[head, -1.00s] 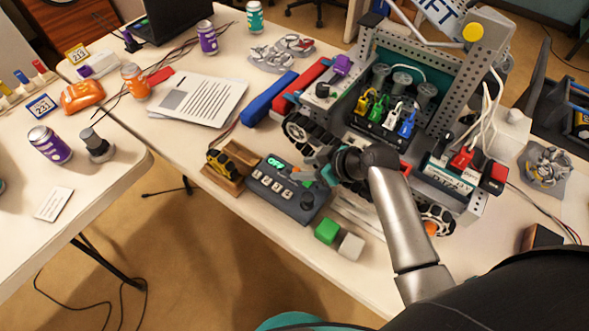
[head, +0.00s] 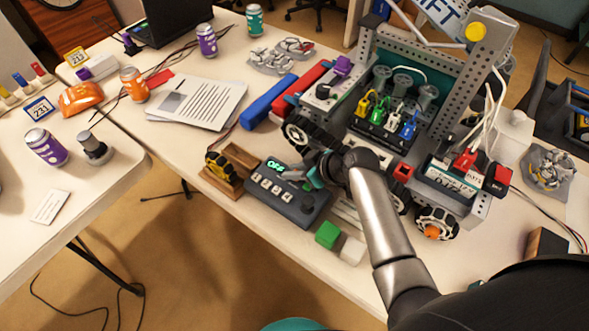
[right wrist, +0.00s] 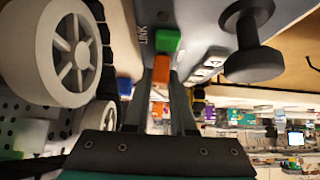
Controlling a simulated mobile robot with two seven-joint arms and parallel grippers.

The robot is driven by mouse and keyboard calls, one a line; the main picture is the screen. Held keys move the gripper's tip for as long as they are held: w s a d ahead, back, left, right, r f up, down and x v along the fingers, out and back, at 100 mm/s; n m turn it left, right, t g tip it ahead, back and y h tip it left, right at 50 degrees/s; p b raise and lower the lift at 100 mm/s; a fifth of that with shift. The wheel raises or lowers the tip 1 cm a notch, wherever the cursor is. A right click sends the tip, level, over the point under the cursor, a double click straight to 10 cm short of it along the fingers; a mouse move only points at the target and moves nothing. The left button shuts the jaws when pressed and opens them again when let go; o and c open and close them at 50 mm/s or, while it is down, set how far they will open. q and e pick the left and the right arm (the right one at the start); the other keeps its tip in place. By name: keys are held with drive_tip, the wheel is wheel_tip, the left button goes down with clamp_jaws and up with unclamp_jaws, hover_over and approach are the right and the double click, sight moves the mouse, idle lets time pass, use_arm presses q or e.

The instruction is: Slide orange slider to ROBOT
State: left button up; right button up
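A dark grey control box (head: 287,193) lies on the table with a lit OFF display and a row of pale buttons. The orange slider (right wrist: 161,71) shows in the right wrist view between my right gripper's fingertips, just below a green square (right wrist: 168,41). The label LINK (right wrist: 143,40) is beside the green square; I cannot read ROBOT on the box. My right gripper (head: 313,172) is at the box's far edge. Its fingers (right wrist: 162,80) flank the slider closely; whether both press on it cannot be told. My left gripper is not in view.
A wheeled robot (head: 390,130) stands right behind the box, its wheel (right wrist: 72,48) close to my right fingers. A black knob (right wrist: 250,45) rises from the box. A wooden holder (head: 228,170) is at left. Green (head: 327,234) and white (head: 352,250) blocks lie in front.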

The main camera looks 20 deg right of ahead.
clamp_jaws()
idle(0.9)
